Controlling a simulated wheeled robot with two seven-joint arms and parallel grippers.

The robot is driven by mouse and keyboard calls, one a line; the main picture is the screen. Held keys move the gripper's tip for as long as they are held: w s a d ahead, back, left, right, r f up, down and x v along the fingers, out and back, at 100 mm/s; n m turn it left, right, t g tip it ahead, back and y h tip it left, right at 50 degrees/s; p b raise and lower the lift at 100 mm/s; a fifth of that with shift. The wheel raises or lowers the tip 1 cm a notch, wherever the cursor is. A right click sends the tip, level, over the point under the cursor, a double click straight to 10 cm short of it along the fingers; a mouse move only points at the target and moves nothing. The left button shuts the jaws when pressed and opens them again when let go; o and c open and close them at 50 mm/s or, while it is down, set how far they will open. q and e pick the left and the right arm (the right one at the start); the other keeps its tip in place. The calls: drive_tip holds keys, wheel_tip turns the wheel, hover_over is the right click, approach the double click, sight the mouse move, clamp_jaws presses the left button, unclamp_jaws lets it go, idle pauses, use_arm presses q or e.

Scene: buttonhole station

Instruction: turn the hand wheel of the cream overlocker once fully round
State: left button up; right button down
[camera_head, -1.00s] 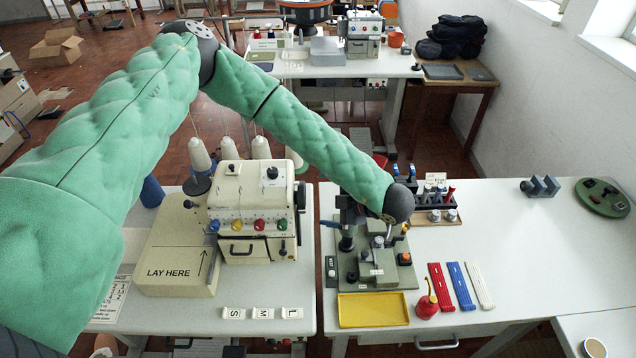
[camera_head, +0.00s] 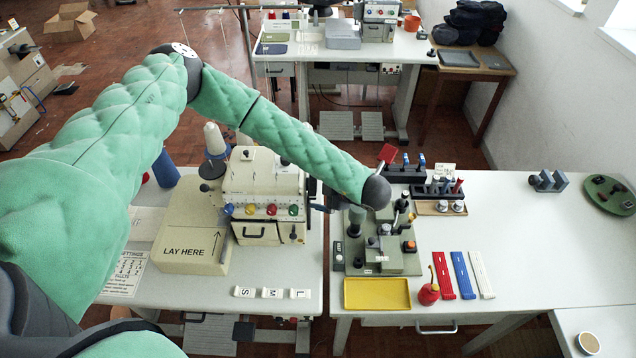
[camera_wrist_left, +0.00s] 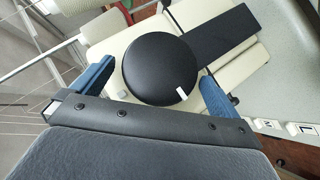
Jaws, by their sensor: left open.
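The cream overlocker (camera_head: 262,180) stands on the left table, with coloured dials across its front. Its black round hand wheel (camera_wrist_left: 160,68) is on its right side and fills the middle of the left wrist view; a white mark shows near its lower right rim. In the head view the wheel is mostly hidden by my arm. My left gripper (camera_wrist_left: 158,72) is open, its blue fingers on either side of the wheel; I cannot tell whether they touch it. In the head view only a bit of the gripper (camera_head: 320,207) shows beside the overlocker. My right gripper is not in view.
A grey-green press station (camera_head: 378,262) stands close to the right, across the gap between tables. A yellow tray (camera_head: 377,293), a red oil can (camera_head: 428,293) and coloured strips (camera_head: 462,275) lie in front. The cream "LAY HERE" block (camera_head: 190,240) sits left of the overlocker.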

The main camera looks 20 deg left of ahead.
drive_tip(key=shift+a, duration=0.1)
use_arm(q)
drive_tip(key=c, duration=0.9)
drive_tip(key=w+m+g+h+b, duration=0.1)
drive_tip(key=m+g+b, duration=0.1)
drive_tip(key=g+b, duration=0.1)
drive_tip(key=m+g+h+b, duration=0.1)
drive_tip(key=m+g+b, duration=0.1)
drive_tip(key=g, duration=0.3)
drive_tip(key=w+a+m+g+h+b, duration=0.1)
drive_tip(key=m+g+b, duration=0.2)
drive_tip(key=g+b, duration=0.1)
drive_tip(key=shift+w+r+h, duration=0.15)
drive_tip(key=shift+w+h, duration=0.2)
drive_tip(key=shift+h, duration=0.05)
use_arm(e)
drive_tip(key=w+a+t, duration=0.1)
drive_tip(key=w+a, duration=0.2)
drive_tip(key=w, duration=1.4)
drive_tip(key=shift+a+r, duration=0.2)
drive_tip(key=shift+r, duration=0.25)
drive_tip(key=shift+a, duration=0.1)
